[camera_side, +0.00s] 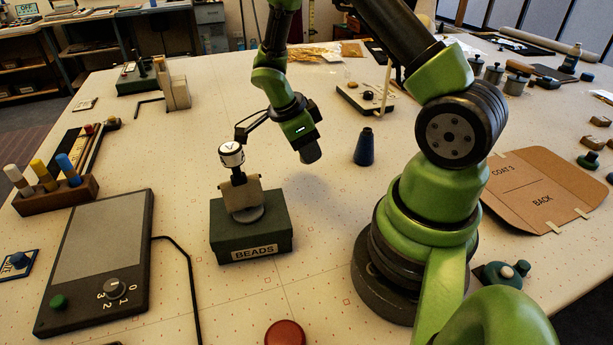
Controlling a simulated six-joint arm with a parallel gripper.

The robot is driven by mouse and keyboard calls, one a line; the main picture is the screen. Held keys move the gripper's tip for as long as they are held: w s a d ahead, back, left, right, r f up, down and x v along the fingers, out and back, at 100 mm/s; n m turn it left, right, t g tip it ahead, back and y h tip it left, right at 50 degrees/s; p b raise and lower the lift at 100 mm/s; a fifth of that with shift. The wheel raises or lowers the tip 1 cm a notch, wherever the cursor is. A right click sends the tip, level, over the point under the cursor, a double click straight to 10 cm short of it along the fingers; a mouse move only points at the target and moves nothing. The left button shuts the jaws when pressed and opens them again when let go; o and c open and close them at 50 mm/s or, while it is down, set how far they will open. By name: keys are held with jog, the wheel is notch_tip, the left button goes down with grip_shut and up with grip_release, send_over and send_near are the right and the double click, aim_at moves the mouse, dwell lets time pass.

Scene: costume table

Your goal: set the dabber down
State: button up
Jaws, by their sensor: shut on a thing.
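My gripper (240,134) reaches down from the upper middle, its dark fingers at the white-capped top of a small upright piece that I take to be the dabber (231,155). The cap carries a dark mark, and a dark neck shows under it. My gripper is shut on this piece. Below the neck is a beige block (243,195) with a grey disc at its foot, over the green box (252,238) labelled BEADS. I cannot tell whether block and disc belong to the dabber, nor whether the dabber touches what is below.
A dark panel with a knob (104,255) and a wooden rack (55,195) of coloured pegs lie left. A blue cone (364,147) stands right of the box, a red disc (285,334) in front. A cardboard pattern (545,190) lies far right. Bare table surrounds the box.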

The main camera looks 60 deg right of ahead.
aim_at(312, 184)
jog(key=shift+f, duration=3.2)
jog(key=o, duration=0.9)
jog(key=shift+f, duration=0.15)
